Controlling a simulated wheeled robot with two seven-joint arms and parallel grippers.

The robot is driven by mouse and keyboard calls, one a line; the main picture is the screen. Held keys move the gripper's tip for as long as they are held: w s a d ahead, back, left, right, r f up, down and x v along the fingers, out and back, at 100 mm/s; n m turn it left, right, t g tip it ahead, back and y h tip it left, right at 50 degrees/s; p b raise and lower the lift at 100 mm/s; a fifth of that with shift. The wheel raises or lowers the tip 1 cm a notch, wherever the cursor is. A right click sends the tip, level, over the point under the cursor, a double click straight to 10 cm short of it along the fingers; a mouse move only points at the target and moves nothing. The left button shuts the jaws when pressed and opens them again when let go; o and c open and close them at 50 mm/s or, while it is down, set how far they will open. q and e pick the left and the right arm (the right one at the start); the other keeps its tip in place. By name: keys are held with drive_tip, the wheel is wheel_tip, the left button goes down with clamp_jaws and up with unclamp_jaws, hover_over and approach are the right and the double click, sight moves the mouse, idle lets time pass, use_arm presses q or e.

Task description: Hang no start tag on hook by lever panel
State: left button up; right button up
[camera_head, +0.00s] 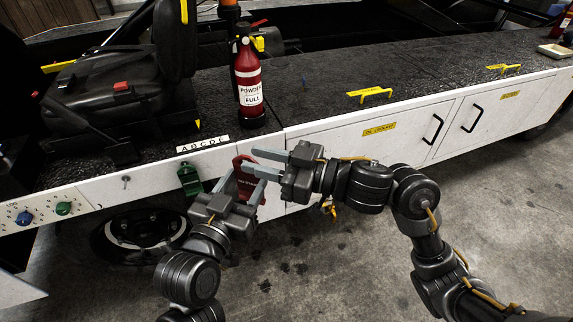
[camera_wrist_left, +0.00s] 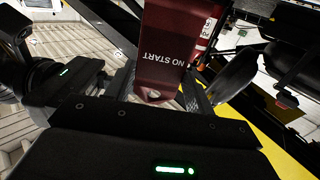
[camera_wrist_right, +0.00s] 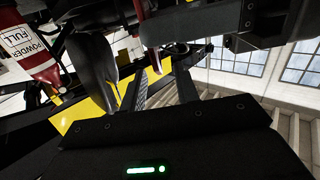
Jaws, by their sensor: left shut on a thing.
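The dark red no start tag (camera_head: 246,184) is upright in front of the white side panel. Its NO START lettering shows in the left wrist view (camera_wrist_left: 165,45). My left gripper (camera_head: 240,190) is shut on the tag's lower part. My right gripper (camera_head: 249,160) points left at the tag's upper end, its fingers apart; a red piece, likely the tag (camera_wrist_right: 148,50), shows between them in the right wrist view. Contact there is unclear. The lever panel (camera_head: 42,213), with blue and green knobs, is at far left. A small metal piece (camera_head: 126,181), possibly the hook, is on the white side right of it.
A green tag (camera_head: 189,179) hangs on the side, left of the red one. A red fire extinguisher (camera_head: 248,82) stands on the deck above my grippers. A black seat (camera_head: 120,85) is at upper left. The floor in front is clear.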

sight(239, 156)
drive_tip(key=shift+x, duration=2.5)
drive_tip(key=shift+c, duration=0.4)
clamp_jaws()
use_arm(q)
drive_tip(key=o, duration=1)
drive_tip(key=shift+o, duration=0.2)
